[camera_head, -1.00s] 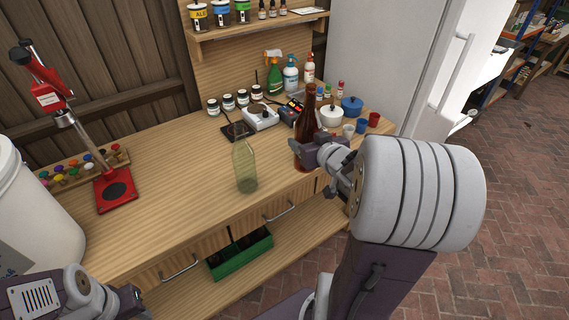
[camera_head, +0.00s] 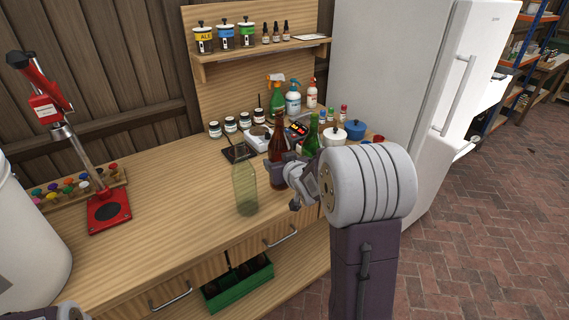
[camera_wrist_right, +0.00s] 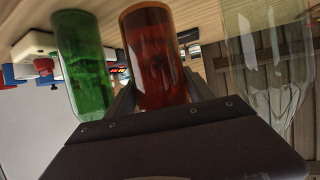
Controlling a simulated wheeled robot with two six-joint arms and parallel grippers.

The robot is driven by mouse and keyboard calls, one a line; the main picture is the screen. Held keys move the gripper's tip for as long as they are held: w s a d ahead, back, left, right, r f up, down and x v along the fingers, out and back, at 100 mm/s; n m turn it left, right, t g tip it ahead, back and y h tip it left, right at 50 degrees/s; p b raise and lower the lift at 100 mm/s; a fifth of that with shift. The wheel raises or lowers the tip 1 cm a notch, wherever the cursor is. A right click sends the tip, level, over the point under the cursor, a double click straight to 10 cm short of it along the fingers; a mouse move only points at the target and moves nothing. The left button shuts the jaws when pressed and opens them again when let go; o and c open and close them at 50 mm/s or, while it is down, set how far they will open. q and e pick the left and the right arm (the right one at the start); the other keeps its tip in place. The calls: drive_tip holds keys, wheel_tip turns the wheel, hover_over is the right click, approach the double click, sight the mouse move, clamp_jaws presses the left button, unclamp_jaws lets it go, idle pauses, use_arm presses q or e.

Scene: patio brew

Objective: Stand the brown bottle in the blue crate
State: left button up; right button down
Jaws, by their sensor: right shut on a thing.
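The brown bottle (camera_head: 278,140) is upright at the counter's front right. My right gripper (camera_head: 281,168) is shut around its lower body, and the right wrist view shows the brown bottle (camera_wrist_right: 155,55) between the two fingers. I cannot tell whether its base touches the counter. No blue crate is in view. My left gripper is out of view; only a bit of that arm shows at the bottom left of the head view.
A clear greenish bottle (camera_head: 244,188) stands close left of the brown one. A green bottle (camera_head: 312,135) stands to its right. A green crate (camera_head: 238,287) with dark contents sits on the lower shelf. The counter's left middle (camera_head: 170,215) is clear.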

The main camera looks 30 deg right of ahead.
wheel_tip(320, 180, down, 3)
drive_tip(key=shift+f+b, duration=0.1)
drive_tip(key=shift+b, duration=0.5)
drive_tip(key=shift+f, duration=0.35)
drive_tip(key=shift+r, duration=0.1)
drive_tip(key=shift+f, duration=0.2)
drive_tip(key=shift+c, duration=1.9)
unclamp_jaws()
drive_tip(key=shift+s, duration=0.1)
